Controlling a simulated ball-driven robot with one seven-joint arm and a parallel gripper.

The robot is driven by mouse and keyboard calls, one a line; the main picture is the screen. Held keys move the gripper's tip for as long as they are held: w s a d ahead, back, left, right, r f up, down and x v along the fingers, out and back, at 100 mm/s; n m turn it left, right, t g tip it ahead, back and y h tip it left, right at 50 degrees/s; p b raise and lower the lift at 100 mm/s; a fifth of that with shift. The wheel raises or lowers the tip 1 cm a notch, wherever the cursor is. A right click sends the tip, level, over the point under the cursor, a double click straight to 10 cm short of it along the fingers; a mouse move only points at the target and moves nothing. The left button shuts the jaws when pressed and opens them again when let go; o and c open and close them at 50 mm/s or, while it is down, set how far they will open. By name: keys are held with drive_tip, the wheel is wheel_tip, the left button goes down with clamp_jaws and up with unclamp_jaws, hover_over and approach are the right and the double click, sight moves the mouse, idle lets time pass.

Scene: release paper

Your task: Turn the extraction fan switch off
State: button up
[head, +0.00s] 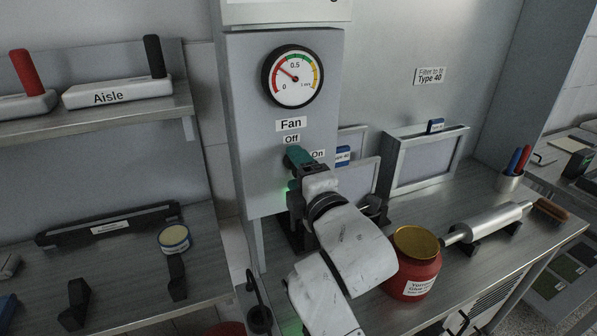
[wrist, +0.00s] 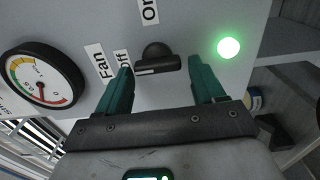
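The fan switch is a black knob with a bar handle (wrist: 158,62) on the grey panel, seen in the wrist view. A white line shows on the handle's left part, on the side of the "Off" label (wrist: 122,60). The "On" label (wrist: 150,11) is above the knob in that view. My gripper (wrist: 161,66) is open, with one teal finger on each side of the handle. Gaps seem to show, but contact is hard to tell. In the head view my gripper (head: 297,158) is at the panel below the "Off" label (head: 291,139) and hides the knob.
A green lamp (wrist: 229,48) glows beside the switch. A round gauge (head: 293,76) is above it, its needle in the low red part. A red jar (head: 413,270) with a gold lid and a metal roller (head: 488,222) stand on the bench right of my arm. A shelf (head: 150,115) is at left.

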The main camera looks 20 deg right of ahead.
drive_tip(key=shift+o, duration=0.9)
drive_tip(key=s+b, duration=0.2)
drive_tip(key=s, duration=0.8)
drive_tip(key=shift+s, duration=0.4)
drive_tip(key=s+d+f+m+g, duration=0.2)
drive_tip(key=s+f+m+g, duration=0.15)
drive_tip(key=f, duration=0.75)
drive_tip(key=s+d+f+m+g, duration=0.25)
drive_tip(key=f+m+g, duration=0.2)
drive_tip(key=f, duration=0.65)
drive_tip(key=s+d+f+m+g, duration=0.2)
drive_tip(key=s+f+m+g, duration=0.2)
drive_tip(key=s+f, duration=0.4)
drive_tip(key=s+d+f+m+g, duration=0.1)
drive_tip(key=s+f+m+g, duration=0.4)
drive_tip(key=s, duration=0.8)
wheel_tip(320, 180, down, 3)
drive_tip(key=shift+d+f+m, duration=0.1)
drive_tip(key=shift+d+m, duration=0.3)
drive_tip(key=shift+m, duration=0.5)
